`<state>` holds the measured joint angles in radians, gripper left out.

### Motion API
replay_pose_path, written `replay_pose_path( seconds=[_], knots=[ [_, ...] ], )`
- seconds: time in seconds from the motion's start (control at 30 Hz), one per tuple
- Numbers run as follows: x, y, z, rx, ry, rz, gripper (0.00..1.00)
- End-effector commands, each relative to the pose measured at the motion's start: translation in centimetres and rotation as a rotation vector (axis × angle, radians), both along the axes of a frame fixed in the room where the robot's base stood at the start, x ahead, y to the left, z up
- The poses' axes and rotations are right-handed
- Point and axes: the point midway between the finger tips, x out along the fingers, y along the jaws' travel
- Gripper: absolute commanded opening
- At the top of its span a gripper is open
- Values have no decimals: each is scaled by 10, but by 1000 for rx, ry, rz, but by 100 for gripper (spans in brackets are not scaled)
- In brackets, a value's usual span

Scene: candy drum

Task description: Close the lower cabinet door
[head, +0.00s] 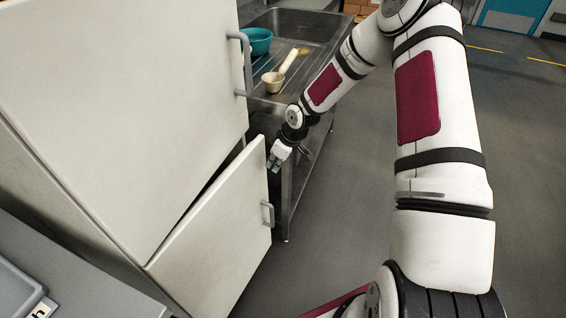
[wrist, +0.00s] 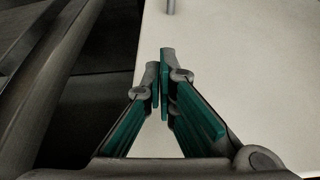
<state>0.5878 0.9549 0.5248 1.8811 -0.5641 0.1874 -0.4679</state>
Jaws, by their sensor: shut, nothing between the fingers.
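The lower cabinet door (head: 217,240) is white and stands ajar, with a dark gap along its top edge. Its small grey handle (head: 267,214) is near its free edge. My gripper (head: 274,163) is beside the upper corner of that free edge in the head view; I cannot tell whether it touches. In the wrist view my gripper (wrist: 162,85) has its fingertips together and empty, with a white door panel (wrist: 240,60) behind them. Part of a grey handle (wrist: 171,6) shows at the top of the wrist view.
The upper cabinet door (head: 130,100) with its long handle (head: 242,65) is above. A metal sink table (head: 318,150) stands behind my gripper, holding a teal bowl (head: 257,41) and a cream ladle-like item (head: 274,82). Open floor (head: 345,220) lies to the right.

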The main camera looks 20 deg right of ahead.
Motion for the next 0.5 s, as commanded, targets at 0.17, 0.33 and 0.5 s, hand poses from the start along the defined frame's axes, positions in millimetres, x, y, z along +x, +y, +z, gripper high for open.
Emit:
replay_pose_path(
  seconds=[0.17,0.33,0.5],
  knots=[
    [10,8,-1,0,2,-1,0],
    [12,10,-1,0,3,0,0],
    [12,10,-1,0,3,0,0]
  ],
)
